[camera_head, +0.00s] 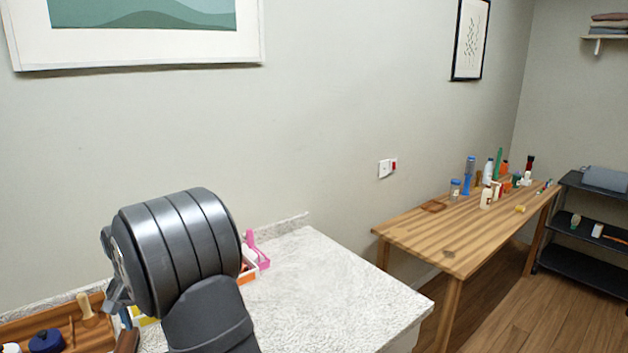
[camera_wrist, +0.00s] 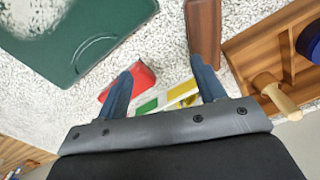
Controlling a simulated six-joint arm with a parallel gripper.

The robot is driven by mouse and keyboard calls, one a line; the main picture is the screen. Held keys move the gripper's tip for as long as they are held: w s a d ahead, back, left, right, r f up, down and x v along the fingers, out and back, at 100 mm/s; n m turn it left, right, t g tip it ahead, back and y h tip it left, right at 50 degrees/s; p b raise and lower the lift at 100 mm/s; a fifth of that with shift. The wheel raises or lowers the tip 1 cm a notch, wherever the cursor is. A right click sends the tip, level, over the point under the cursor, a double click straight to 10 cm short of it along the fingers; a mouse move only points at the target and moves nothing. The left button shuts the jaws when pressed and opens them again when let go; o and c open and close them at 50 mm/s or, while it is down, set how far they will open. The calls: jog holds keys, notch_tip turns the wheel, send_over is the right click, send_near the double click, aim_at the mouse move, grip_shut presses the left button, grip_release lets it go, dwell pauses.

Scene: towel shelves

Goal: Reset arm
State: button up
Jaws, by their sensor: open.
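My gripper (camera_wrist: 160,66) shows in the wrist view with its two dark blue fingers spread wide. Nothing is held between them. Below the fingers lie a red object (camera_wrist: 134,78) and a white piece with yellow and green patches (camera_wrist: 180,96), partly hidden by the fingers. In the head view my dark grey arm is raised over the left part of the white speckled counter (camera_head: 330,287). The gripper end is mostly hidden there behind the arm.
The wrist view shows a dark green board (camera_wrist: 95,50), a brown bar (camera_wrist: 203,30) and a wooden tray (camera_wrist: 245,52) with a pestle-like piece (camera_wrist: 273,92). A wooden table (camera_head: 455,232) with bottles and a black shelf (camera_head: 575,255) stand at right. The counter's right part is clear.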

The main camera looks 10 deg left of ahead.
jog(key=w+d+f+m, duration=0.1)
jog(key=w+d, duration=0.4)
jog(key=d, duration=0.6)
jog(key=w+d+m, duration=0.3)
jog(key=w+d, duration=0.3)
jog(key=d, duration=0.4)
jog(key=w+d+f+m+y, duration=0.1)
jog(key=w+d, duration=0.5)
jog(key=d, duration=0.5)
jog(key=shift+w+d+f+m, duration=0.25)
jog(key=shift+d+f+m, duration=0.05)
jog(key=shift+f+m, duration=0.1)
jog(key=d, duration=0.4)
jog(key=w+d+f+m, duration=0.1)
jog(key=d, duration=0.3)
jog(key=d+f+m, duration=0.1)
jog(key=d, duration=0.3)
jog(key=shift+w+d+y, duration=0.15)
jog(key=shift+y, duration=0.15)
